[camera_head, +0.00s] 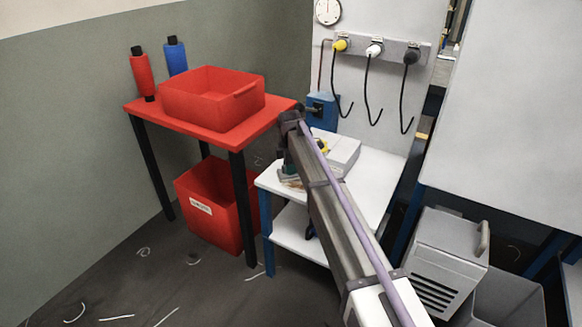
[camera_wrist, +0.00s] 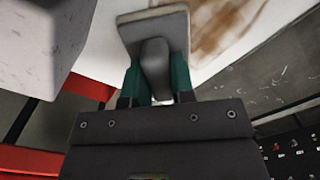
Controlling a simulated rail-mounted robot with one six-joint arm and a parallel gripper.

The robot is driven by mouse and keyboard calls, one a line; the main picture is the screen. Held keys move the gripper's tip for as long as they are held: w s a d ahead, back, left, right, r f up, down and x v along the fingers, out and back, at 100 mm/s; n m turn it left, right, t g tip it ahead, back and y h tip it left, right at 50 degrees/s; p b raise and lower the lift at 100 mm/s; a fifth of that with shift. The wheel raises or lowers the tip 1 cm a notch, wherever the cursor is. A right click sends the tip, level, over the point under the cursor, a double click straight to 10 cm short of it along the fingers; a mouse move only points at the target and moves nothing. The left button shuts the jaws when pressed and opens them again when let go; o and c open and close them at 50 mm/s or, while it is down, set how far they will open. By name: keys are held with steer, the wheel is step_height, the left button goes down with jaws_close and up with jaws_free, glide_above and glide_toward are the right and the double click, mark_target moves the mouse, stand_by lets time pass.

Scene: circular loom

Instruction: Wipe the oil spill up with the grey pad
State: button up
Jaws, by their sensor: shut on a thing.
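The grey pad (camera_wrist: 172,25) is a flat square plate with a dark grey grip on its back. The green fingers of my gripper (camera_wrist: 156,82) are shut on that grip. The oil spill (camera_wrist: 218,24) is a brown smear on the white table, just right of the pad in the wrist view. In the head view the spill (camera_head: 294,183) shows as a small brown patch near the table's left front, beside my gripper (camera_head: 287,170). The pad is at or close above the tabletop; I cannot tell whether it touches. My arm hides part of the table.
A light grey box (camera_head: 342,150) stands on the white table (camera_head: 368,190), close to the pad. A red table (camera_head: 215,136) with a red bin (camera_head: 205,98) and two spools stands to the left. A larger red crate (camera_head: 210,215) is on the floor. Cables hang behind.

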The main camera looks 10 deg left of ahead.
steer(key=shift+s+d, duration=0.6)
steer(key=shift+d, duration=1)
steer(key=shift+s+d, duration=0.65)
steer(key=shift+d, duration=0.9)
steer(key=shift+s+d, duration=0.6)
steer(key=shift+d, duration=1)
steer(key=shift+s+d+f, duration=0.1)
steer(key=shift+s+d, duration=0.25)
steer(key=shift+d, duration=0.45)
steer(key=shift+s+d, duration=0.3)
steer(key=shift+d, duration=0.45)
steer(key=shift+c, duration=0.3)
steer(key=shift+s+a, duration=0.2)
steer(key=shift+s, duration=0.3)
steer(key=shift+s+a, duration=0.15)
steer(key=shift+s, duration=0.35)
steer(key=shift+w+a, duration=0.85)
steer(key=shift+a, duration=1.3)
steer(key=shift+w+a, duration=0.85)
steer(key=shift+a, duration=1.3)
steer(key=shift+w+a, duration=0.85)
steer(key=shift+a, duration=1.3)
steer(key=shift+f, duration=0.1)
steer(key=shift+s, duration=0.1)
